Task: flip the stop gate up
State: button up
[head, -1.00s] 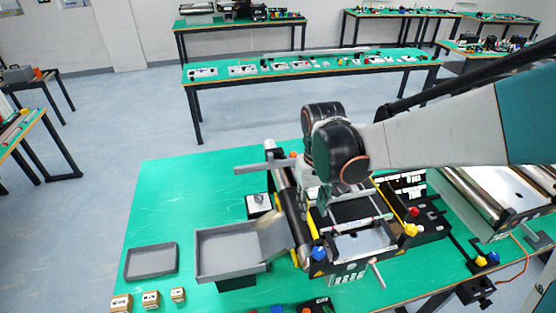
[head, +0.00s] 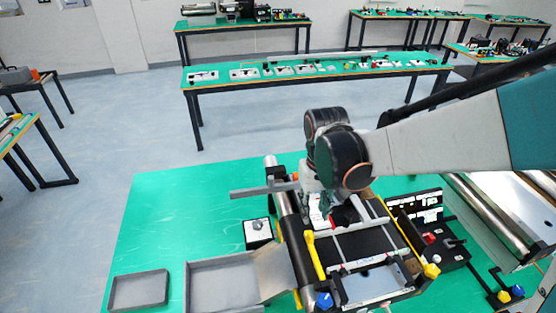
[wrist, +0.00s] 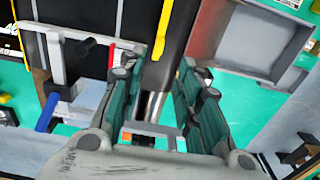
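The mini conveyor (head: 352,243) has a black belt, a yellow side bar (head: 315,256) and a dark roller (head: 296,232) along its left side. A flat grey bar (head: 258,190) sticks out left near the far end; I cannot tell surely whether it is the stop gate. My gripper (head: 320,205) hangs over the far left part of the conveyor, partly hidden by my wrist. In the wrist view my gripper (wrist: 158,68) has its two green-padded fingers apart, with nothing held between them. The roller and yellow bar (wrist: 163,32) show between and beyond the fingers.
A grey tray (head: 188,290) with a sloping chute stands left of the conveyor, and a smaller grey tray (head: 138,291) lies farther left. A white-topped knob box (head: 258,233) is near the roller. A control box (head: 430,240) stands right. The table's far left is clear.

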aim_at(311, 233)
notch_tip(311, 233, down, 12)
jog(key=b, duration=0.7)
jog(key=shift+w+r, duration=0.1)
jog(key=shift+w, duration=0.05)
grip_shut()
